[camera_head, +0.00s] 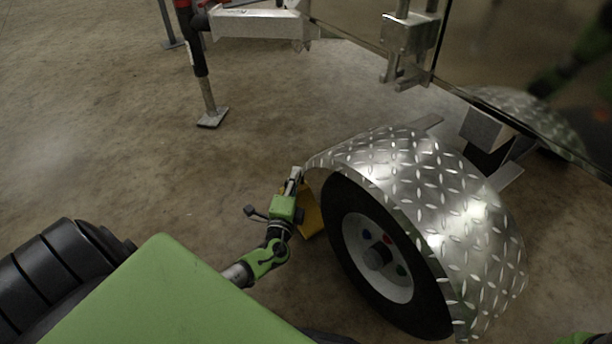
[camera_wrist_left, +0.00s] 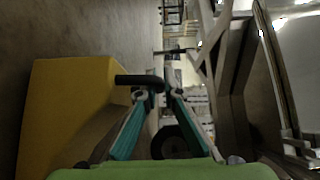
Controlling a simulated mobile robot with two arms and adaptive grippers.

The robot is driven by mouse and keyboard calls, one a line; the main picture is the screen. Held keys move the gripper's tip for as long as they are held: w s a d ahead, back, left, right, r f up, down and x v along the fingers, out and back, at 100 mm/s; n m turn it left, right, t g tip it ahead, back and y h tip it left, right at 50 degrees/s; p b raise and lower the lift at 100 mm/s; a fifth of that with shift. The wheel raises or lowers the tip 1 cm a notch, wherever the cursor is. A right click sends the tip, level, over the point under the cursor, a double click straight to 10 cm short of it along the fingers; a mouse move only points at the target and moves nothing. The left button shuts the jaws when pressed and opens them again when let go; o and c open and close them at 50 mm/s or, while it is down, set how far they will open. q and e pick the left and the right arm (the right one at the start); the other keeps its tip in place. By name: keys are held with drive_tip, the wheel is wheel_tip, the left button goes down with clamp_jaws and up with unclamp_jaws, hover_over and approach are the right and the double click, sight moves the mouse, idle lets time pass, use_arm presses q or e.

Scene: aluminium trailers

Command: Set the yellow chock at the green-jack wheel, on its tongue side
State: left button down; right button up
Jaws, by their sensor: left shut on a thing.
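The yellow chock (camera_head: 311,214) is at the left side of the wheel (camera_head: 378,250), partly hidden behind my left gripper and the fender. My left gripper (camera_head: 295,180) is shut on the chock's black handle. In the left wrist view the chock (camera_wrist_left: 75,100) fills the left side, and its black handle (camera_wrist_left: 138,81) reaches to the fingers of my left gripper (camera_wrist_left: 156,92). Whether the chock touches the tyre or floor is hard to tell. No green jack shows. My right gripper is out of view.
A diamond-plate fender (camera_head: 430,190) covers the wheel top. A jack leg (camera_head: 203,85) with a red part stands on its foot at the upper left, near a metal beam (camera_head: 258,24). A shiny trailer side panel (camera_head: 520,60) is at upper right. The floor at left is clear.

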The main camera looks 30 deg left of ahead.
sight(306, 183)
use_arm(q)
drive_tip(key=shift+w+d+r+b, duration=0.1)
drive_tip(key=shift+w+d+b, duration=0.25)
drive_tip(key=shift+w, duration=0.5)
drive_tip(key=shift+w+d+b, duration=0.2)
drive_tip(key=shift+w+d, duration=0.1)
drive_tip(key=shift+w, duration=0.5)
drive_tip(key=shift+d+f+b, duration=0.1)
drive_tip(key=shift+f+b, duration=0.45)
drive_tip(key=shift+f, duration=0.05)
drive_tip(key=c, duration=2.2)
unclamp_jaws()
drive_tip(key=shift+f, duration=0.15)
drive_tip(key=shift+d, duration=0.1)
drive_tip(key=shift+s+d, duration=0.1)
drive_tip(key=shift+s, duration=0.2)
drive_tip(key=p+v, duration=0.4)
drive_tip(key=v, duration=0.6)
drive_tip(key=shift+s, duration=0.25)
drive_tip(key=shift+s+d, duration=0.15)
drive_tip(key=shift+s, duration=0.2)
